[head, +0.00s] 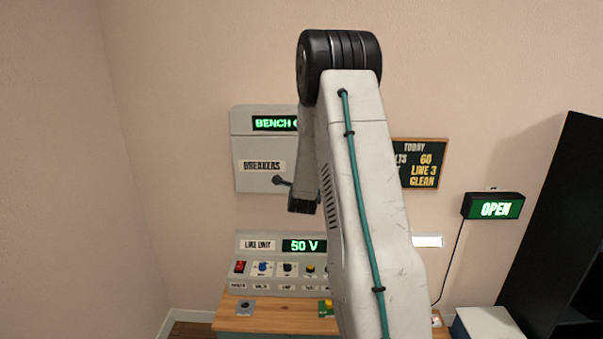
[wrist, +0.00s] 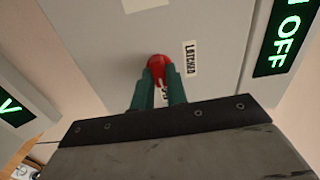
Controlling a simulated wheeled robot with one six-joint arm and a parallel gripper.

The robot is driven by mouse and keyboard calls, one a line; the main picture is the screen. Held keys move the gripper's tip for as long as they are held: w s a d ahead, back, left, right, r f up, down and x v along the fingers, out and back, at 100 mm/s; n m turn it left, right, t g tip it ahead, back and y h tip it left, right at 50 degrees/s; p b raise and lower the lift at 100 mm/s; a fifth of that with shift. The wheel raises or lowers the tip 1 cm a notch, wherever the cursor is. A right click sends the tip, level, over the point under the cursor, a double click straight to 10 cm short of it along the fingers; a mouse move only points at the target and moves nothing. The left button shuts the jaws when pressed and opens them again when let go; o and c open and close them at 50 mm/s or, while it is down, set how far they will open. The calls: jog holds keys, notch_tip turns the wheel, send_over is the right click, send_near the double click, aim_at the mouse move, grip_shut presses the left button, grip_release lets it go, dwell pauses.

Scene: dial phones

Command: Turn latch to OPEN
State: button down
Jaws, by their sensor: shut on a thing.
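The latch is a red knob (wrist: 159,68) on the grey front of the breaker box (wrist: 105,45), seen in the wrist view. My gripper (wrist: 160,78) is shut on it, with one green finger on each side. A "LATCHED" label (wrist: 190,58) is to the right of the knob. A second label (wrist: 160,97) shows partly between the fingers, and its word is mostly hidden. The knob's exact pointing direction is hard to tell. In the head view, the box (head: 262,150) is partly behind my arm, which hides the latch and my fingertips.
A display on the box ends in "OFF" (wrist: 290,38) in the wrist view. Below the box, a line unit (head: 290,262) with knobs and a "50 V" display stands on a wooden bench (head: 270,324). A lit "OPEN" sign (head: 494,208) and a chalkboard (head: 425,163) are to the right.

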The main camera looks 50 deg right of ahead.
jog(key=shift+s+d+r+m, duration=0.1)
jog(key=shift+d+r+m, duration=0.15)
jog(key=shift+m, duration=0.05)
jog(key=c, duration=1.4)
grip_release()
jog(key=shift+f, duration=0.15)
jog(key=shift+s+a+f, duration=0.1)
jog(key=v, duration=0.7)
jog(key=shift+a, duration=0.35)
